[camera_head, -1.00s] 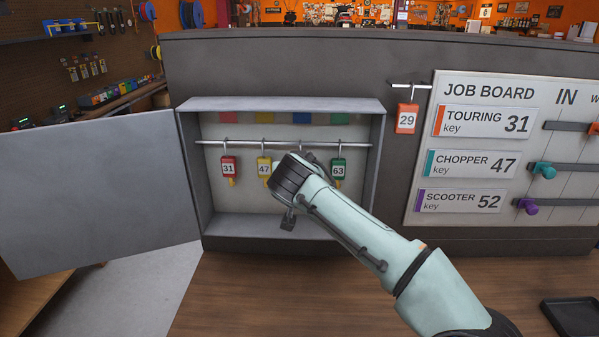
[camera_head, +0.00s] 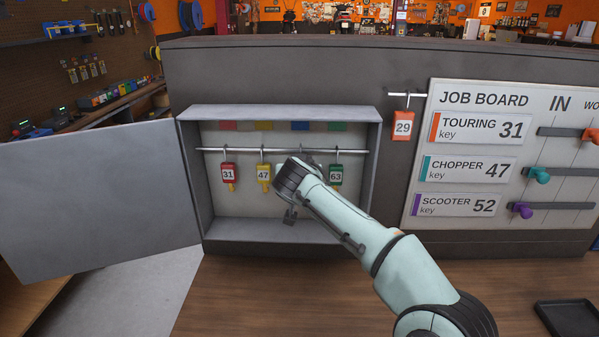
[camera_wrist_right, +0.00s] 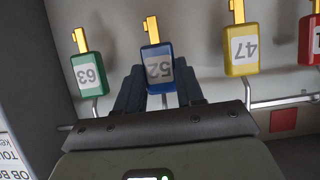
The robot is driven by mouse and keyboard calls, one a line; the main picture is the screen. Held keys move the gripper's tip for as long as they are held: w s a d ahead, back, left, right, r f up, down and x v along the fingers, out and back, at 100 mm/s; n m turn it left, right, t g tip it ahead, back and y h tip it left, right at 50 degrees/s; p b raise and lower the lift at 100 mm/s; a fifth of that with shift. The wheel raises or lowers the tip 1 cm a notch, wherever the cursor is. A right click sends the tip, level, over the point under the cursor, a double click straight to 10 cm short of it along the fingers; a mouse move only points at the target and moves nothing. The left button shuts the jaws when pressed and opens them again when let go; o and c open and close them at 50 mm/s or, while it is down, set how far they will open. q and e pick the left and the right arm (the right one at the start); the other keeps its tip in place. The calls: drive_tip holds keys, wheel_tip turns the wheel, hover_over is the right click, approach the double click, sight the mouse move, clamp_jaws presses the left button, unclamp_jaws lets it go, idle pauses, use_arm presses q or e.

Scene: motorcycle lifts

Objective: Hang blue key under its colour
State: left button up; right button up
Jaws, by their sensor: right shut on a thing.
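The blue key (camera_wrist_right: 158,66), tagged 52, is between the two fingers of my right gripper (camera_wrist_right: 158,84) in the right wrist view. A silver hook rises from its tag toward the rail (camera_wrist_right: 290,102); whether it rests on the rail is hidden by the gripper. In the head view my right gripper (camera_head: 291,190) is inside the open cabinet and hides the blue key. The blue colour square (camera_head: 300,127) is above it on the back wall. The left gripper is not in view.
The red key 31 (camera_head: 228,173), yellow key 47 (camera_head: 263,173) and green key 63 (camera_head: 336,174) hang on the cabinet rail. The orange key 29 (camera_head: 402,125) hangs outside, right. The cabinet door (camera_head: 95,205) is open leftward. The job board (camera_head: 480,155) is right.

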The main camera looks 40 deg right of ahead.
drive_tip(key=shift+w+f, duration=0.1)
drive_tip(key=shift+w, duration=0.15)
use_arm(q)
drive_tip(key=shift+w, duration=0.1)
use_arm(e)
drive_tip(key=o, duration=1.1)
drive_tip(key=shift+s, duration=0.1)
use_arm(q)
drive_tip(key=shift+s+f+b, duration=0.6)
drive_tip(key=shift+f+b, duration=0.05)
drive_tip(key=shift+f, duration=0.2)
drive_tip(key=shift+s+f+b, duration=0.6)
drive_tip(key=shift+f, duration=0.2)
use_arm(e)
drive_tip(key=shift+v, duration=6.75)
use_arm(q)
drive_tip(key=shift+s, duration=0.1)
